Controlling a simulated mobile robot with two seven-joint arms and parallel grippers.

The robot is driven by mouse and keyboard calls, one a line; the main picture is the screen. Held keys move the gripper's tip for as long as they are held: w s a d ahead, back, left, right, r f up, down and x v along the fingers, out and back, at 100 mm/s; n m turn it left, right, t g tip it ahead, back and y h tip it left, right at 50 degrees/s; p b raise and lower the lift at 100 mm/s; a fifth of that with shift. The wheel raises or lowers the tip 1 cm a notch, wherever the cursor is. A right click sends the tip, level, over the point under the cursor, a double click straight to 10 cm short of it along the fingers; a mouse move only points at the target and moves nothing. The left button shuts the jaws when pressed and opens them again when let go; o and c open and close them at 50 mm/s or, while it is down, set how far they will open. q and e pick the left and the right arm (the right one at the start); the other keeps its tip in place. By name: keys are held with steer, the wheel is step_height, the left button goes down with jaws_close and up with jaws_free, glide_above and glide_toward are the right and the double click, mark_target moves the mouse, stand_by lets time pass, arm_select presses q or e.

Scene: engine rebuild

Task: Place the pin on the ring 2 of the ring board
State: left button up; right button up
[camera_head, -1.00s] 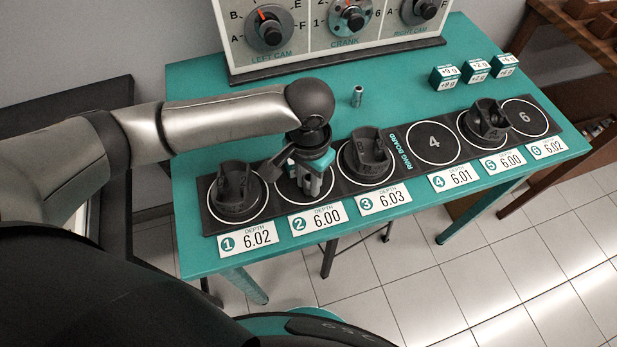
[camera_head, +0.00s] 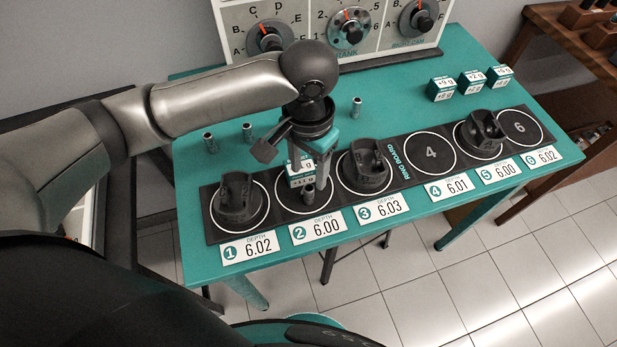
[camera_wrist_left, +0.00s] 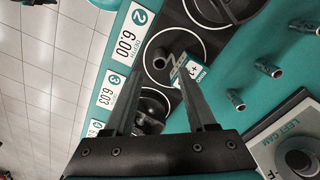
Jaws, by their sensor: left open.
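The ring board (camera_head: 402,157) lies along the front of the teal table. A small grey metal pin (camera_head: 308,193) stands on ring 2 (camera_head: 280,203), near its front right part; the left wrist view also shows the pin (camera_wrist_left: 160,60) inside the ring. A white and teal weight cube (camera_head: 299,178) sits close beside the pin and shows in the left wrist view (camera_wrist_left: 196,72). My left gripper (camera_head: 313,178) is over ring 2, open, with its fingers (camera_wrist_left: 158,56) spread either side of the pin in the left wrist view. My right gripper is not in view.
Dark pistons stand on ring 1 (camera_head: 240,195), ring 3 (camera_head: 366,163) and ring 5 (camera_head: 482,130). Rings 4 and 6 are empty. Three cubes (camera_head: 441,89) are at the back right, and a dial panel (camera_head: 330,35) stands behind.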

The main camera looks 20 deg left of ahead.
mark_target(309, 188)
arm_select(q)
steer(key=shift+r+p, duration=0.35)
steer(key=shift+r, duration=1.65)
